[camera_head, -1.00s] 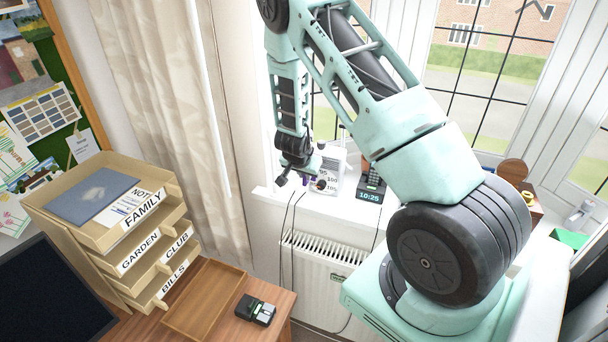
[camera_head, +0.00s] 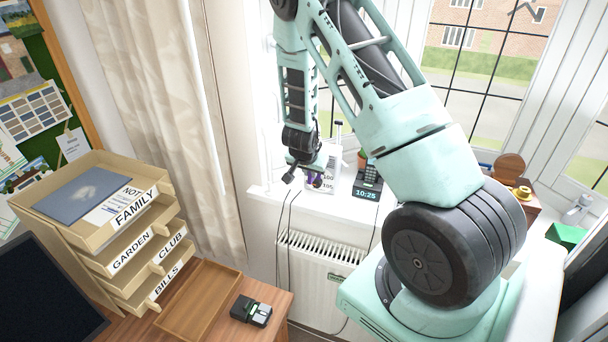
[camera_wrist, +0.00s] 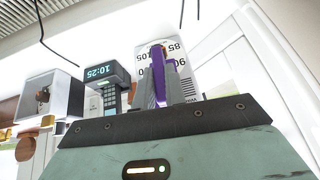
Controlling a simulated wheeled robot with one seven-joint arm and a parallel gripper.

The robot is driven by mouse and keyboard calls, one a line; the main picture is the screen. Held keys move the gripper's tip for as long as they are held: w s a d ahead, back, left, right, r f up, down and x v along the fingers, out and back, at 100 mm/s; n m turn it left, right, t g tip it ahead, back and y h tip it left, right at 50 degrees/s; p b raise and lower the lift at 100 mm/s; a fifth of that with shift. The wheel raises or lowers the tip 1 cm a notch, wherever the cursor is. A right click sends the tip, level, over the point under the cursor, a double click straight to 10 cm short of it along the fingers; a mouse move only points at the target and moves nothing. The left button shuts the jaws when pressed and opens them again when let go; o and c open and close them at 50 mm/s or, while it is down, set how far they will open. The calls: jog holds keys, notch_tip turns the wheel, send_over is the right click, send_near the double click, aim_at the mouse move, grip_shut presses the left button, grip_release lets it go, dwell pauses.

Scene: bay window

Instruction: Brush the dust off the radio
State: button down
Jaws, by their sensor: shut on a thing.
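The radio (camera_head: 331,163) is a white box with a printed number dial, standing on the windowsill. It also shows in the wrist view (camera_wrist: 187,73), just beyond my fingers. My gripper (camera_head: 314,181) is at the radio's front, covering part of it. In the wrist view my gripper (camera_wrist: 160,92) is shut on a slim purple thing (camera_wrist: 157,68), likely the brush. It overlaps the radio's dial face there. Its bristles are not clear, and I cannot tell whether it touches the radio. No dust can be made out at this size.
A dark phone-like clock (camera_head: 367,187) reading 10:25 stands close right of the radio. A wooden box (camera_head: 524,203) is farther right on the sill. A radiator (camera_head: 318,268) and hanging cables are below. Letter trays (camera_head: 97,245) stand at left.

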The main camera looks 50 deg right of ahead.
jog(key=shift+s+d+b, duration=0.9)
jog(key=shift+s+b, duration=0.55)
jog(key=shift+s, duration=0.45)
jog(key=w+a+p, duration=0.2)
jog(key=w+p, duration=0.4)
jog(key=shift+w+a, duration=0.25)
jog(key=shift+w, duration=0.05)
jog(key=shift+r, duration=0.1)
jog(key=s+a, duration=0.2)
jog(key=a, duration=0.3)
jog(key=shift+s+a, duration=0.15)
jog(key=shift+a, duration=0.15)
jog(key=shift+s+a, duration=0.3)
jog(key=shift+a, duration=0.4)
jog(key=shift+s+a, duration=0.3)
jog(key=shift+a, duration=0.4)
